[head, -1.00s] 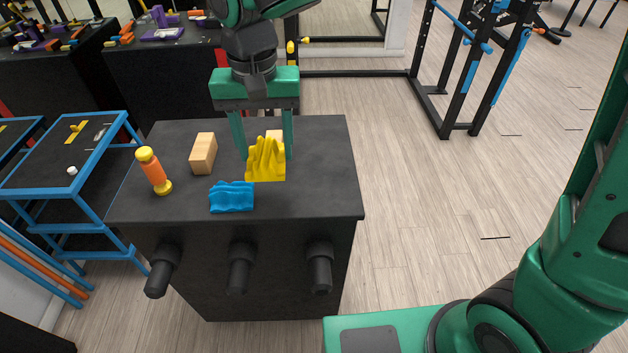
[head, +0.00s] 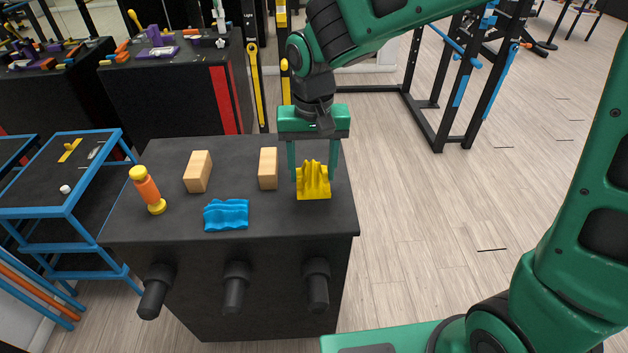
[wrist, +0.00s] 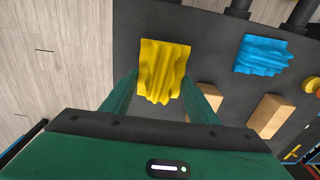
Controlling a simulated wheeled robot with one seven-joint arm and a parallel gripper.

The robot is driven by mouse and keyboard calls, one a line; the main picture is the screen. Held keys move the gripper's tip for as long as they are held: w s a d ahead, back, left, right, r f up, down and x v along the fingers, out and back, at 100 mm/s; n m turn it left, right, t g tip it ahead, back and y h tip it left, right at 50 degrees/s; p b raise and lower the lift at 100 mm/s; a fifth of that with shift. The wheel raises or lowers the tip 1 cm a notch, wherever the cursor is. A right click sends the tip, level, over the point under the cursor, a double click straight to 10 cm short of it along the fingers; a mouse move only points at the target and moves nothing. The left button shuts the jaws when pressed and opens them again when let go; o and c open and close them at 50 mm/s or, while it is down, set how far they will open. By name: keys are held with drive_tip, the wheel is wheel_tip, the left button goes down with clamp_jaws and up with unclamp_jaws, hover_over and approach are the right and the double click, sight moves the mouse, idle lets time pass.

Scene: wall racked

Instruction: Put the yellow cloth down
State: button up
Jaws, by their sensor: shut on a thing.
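The yellow cloth (head: 313,183) is a folded, wavy piece near the right end of the black table top (head: 268,215). My gripper (head: 314,178) is shut on it, with one green finger at each side. In the wrist view the cloth (wrist: 161,68) shows between the fingertips of my gripper (wrist: 162,82), over the black top. I cannot tell whether its lower edge touches the table.
A blue cloth (head: 226,214) lies to the left of the yellow one.

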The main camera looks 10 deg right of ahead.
sight(314, 182)
drive_tip(key=shift+d+f, duration=0.3)
drive_tip(key=shift+f, duration=0.15)
drive_tip(key=shift+w+f, duration=0.1)
drive_tip(key=shift+f, duration=1.6)
drive_tip(key=shift+f, duration=0.2)
drive_tip(key=o, duration=1.5)
drive_tip(key=shift+f, duration=0.1)
drive_tip(key=shift+d, duration=0.1)
drive_tip(key=shift+d+f, duration=0.1)
drive_tip(key=r, duration=1.2)
drive_tip(key=shift+s+a+r, duration=0.2)
drive_tip(key=shift+s+r, duration=0.05)
drive_tip(key=shift+r, duration=0.15)
